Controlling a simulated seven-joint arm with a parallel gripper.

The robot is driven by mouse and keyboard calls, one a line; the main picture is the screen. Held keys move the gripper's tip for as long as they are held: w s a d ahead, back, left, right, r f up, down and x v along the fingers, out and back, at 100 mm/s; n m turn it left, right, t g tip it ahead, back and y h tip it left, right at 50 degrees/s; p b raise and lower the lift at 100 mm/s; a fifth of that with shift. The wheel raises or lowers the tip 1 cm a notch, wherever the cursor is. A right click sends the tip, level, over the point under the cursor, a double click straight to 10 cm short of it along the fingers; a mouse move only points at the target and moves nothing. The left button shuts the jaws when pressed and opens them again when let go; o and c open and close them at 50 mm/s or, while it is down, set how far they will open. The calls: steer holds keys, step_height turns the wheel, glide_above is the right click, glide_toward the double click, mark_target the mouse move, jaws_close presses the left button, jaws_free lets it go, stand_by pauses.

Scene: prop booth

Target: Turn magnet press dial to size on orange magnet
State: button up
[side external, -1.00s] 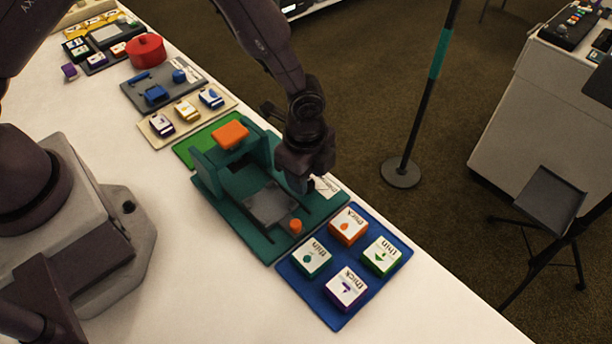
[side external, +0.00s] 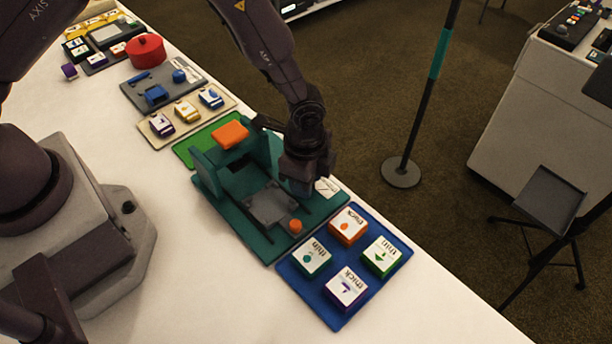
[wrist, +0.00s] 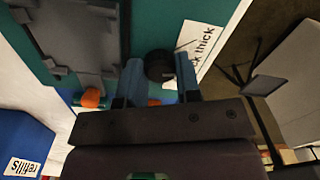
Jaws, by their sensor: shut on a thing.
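The teal magnet press (side external: 262,247) stands on the white table, with an orange handle block (side external: 230,134) on top and a grey bed. My gripper (side external: 303,190) is low over its right side and hides the dial there. In the wrist view, my gripper (wrist: 160,78) has its two blue fingers on either side of the round black dial (wrist: 160,65), shut on it. A white label (wrist: 203,42) beside the dial reads "thick"; part of it is hidden. The orange magnet (side external: 347,223) lies on the blue mat (side external: 312,290) and is marked "thick".
Green (side external: 381,256), teal (side external: 312,257) and purple (side external: 346,288) magnets share the blue mat. An orange peg (side external: 295,226) sticks up from the press near its front corner. A beige board (side external: 160,140) with several blocks and a red pot (side external: 146,51) stand farther back.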

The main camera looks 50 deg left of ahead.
steer(key=shift+n, duration=0.3)
steer(key=o, duration=0.6)
step_height(320, 180, up, 13)
steer(key=shift+s, duration=0.1)
steer(key=shift+o, duration=0.6)
